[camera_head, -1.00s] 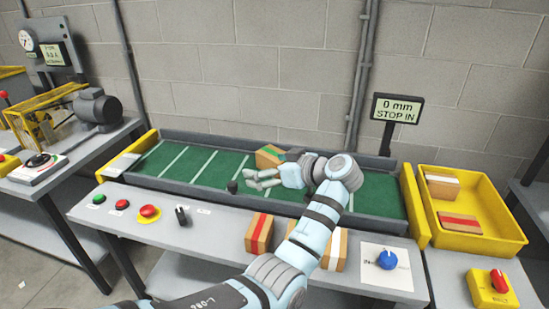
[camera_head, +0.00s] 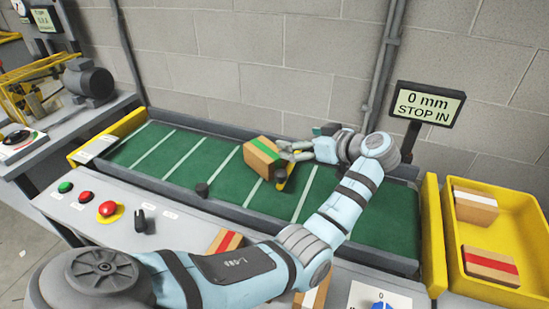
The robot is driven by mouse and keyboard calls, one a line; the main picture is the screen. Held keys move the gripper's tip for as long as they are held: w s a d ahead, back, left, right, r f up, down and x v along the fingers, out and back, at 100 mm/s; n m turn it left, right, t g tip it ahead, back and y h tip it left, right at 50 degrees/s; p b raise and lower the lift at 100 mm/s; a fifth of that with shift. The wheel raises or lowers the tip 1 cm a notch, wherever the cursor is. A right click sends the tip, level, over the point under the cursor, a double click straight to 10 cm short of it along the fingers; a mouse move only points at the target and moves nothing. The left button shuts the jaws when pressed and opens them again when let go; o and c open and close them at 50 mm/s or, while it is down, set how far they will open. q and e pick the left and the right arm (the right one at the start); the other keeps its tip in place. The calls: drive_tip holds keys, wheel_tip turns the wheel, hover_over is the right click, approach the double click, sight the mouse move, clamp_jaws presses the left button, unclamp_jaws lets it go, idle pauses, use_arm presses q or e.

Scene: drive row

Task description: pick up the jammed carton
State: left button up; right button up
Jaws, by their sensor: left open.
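A brown carton with a green stripe (camera_head: 262,153) sits at an angle on the green conveyor belt (camera_head: 222,162), near its middle. My left gripper (camera_head: 284,154) is open at the carton's right side. Its fingertips are very close to the carton; I cannot tell whether they touch. A small yellow piece (camera_head: 289,178) and a dark round part show just below the gripper, partly hidden by it. My left arm crosses the front panel and hides part of the belt's right half. My right gripper is not in view.
A sign (camera_head: 428,104) reads "0 mm STOP IN". A yellow tray (camera_head: 447,246) at right holds two cartons. Green and red buttons (camera_head: 108,209) and a black switch are at left.

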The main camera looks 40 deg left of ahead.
use_arm(q)
wheel_tip(320, 180, down, 6)
drive_tip(key=b, duration=0.8)
approach(266, 149)
drive_tip(key=x, duration=0.8)
drive_tip(key=shift+a+f, duration=0.15)
drive_tip(key=shift+a, duration=0.05)
drive_tip(key=shift+d, duration=0.1)
drive_tip(key=c, duration=1.6)
